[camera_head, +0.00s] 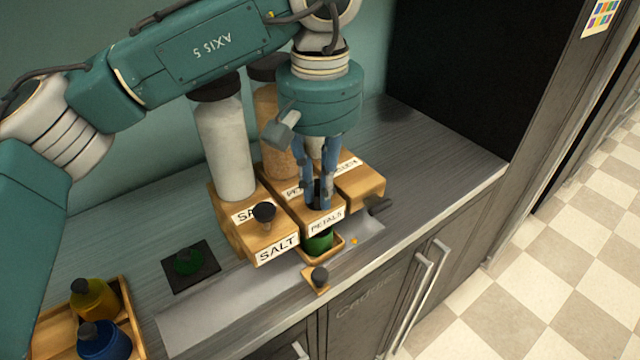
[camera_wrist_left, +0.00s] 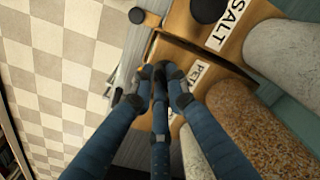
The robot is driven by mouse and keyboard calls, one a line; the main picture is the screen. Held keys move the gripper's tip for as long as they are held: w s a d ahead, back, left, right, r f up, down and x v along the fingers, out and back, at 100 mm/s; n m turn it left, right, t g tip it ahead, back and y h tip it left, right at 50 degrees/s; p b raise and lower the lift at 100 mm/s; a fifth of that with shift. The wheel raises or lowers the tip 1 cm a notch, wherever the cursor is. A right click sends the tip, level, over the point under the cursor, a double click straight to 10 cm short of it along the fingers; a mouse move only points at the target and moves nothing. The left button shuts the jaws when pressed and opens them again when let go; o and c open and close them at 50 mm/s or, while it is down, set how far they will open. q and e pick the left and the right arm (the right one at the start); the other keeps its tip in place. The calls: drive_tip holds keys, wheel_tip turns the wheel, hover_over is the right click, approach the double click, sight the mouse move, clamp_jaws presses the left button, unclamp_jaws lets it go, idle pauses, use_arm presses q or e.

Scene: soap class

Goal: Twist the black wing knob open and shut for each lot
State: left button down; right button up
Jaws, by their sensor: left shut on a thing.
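Three wooden dispensers stand in a row in the head view. The SALT one (camera_head: 245,240) holds white grains, and its black knob (camera_head: 264,212) shows. The PETALS one (camera_head: 296,208) is in the middle, under an orange-brown filled cylinder (camera_head: 275,150). My left gripper (camera_head: 318,203) points down at the front of the PETALS dispenser, shut on its black wing knob, mostly hidden by the fingers. The left wrist view shows the fingertips (camera_wrist_left: 160,78) close together beside the PETALS label (camera_wrist_left: 200,75). A green jar (camera_head: 320,242) stands below the PETALS dispenser. My right gripper is not in view.
The right dispenser (camera_head: 362,185) has a black knob (camera_head: 380,205) sticking out. A wooden tray (camera_head: 135,335) with yellow and blue bottles is at lower left. A black mat (camera_head: 205,268) bears a green item.

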use_arm(q)
drive_tip(key=shift+r, duration=0.1)
drive_tip(key=c, duration=1.7)
unclamp_jaws()
wheel_tip(320, 180, up, 12)
drive_tip(key=shift+f, duration=0.1)
drive_tip(key=shift+w, duration=0.1)
